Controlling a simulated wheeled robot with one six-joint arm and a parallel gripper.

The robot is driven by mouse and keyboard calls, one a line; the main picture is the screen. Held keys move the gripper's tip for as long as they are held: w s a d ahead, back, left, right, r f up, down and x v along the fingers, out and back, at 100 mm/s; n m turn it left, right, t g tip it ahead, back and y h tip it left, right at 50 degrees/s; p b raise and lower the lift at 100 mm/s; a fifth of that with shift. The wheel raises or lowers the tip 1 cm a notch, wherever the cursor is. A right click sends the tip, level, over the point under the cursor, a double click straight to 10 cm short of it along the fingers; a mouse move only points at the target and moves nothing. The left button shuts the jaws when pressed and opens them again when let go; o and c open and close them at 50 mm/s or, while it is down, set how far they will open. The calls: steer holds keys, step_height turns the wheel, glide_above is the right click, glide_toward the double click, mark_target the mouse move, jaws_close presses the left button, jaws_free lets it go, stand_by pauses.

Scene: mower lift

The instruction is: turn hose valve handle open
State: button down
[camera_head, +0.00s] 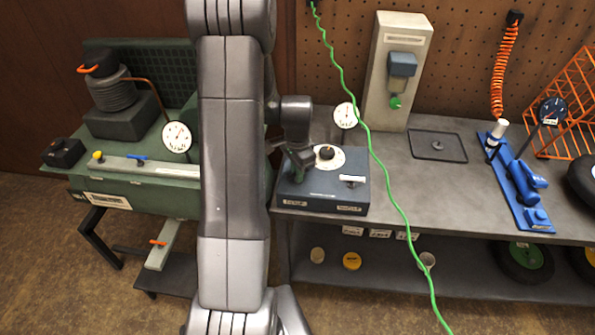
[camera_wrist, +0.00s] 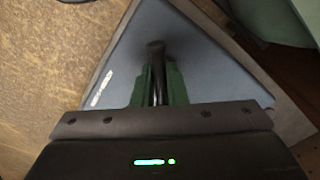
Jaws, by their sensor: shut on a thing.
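A blue-grey control box (camera_head: 320,192) sits on the grey bench and has a white dial with a black knob (camera_head: 326,152) on top. My gripper (camera_head: 298,165) is at the left side of the box top, beside the dial. In the wrist view, my gripper (camera_wrist: 160,75) has its green fingers shut around a dark, round-ended handle (camera_wrist: 155,48) that stands up from the blue-grey surface (camera_wrist: 195,60). The handle's lower part is hidden by the fingers. I cannot tell how far the handle is turned.
A green hose (camera_head: 384,170) hangs down in front of the bench, just right of the box. A round gauge (camera_head: 345,115) stands behind the box. A pale post (camera_head: 397,60) rises at the back. A dark square tray (camera_head: 450,155) lies to the right.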

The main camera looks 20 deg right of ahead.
steer(key=shift+n, duration=0.3)
steer(key=shift+f+n+b, duration=0.1)
steer(key=shift+n+b, duration=0.75)
steer(key=shift+n, duration=0.15)
steer(key=n+b, duration=0.1)
steer(key=n, duration=0.2)
steer(key=shift+n+b, duration=0.3)
steer(key=n+b, duration=0.1)
steer(key=n, duration=0.4)
steer(key=shift+n+b, duration=0.3)
steer(key=shift+n, duration=0.1)
steer(key=c, duration=1.4)
jaws_free()
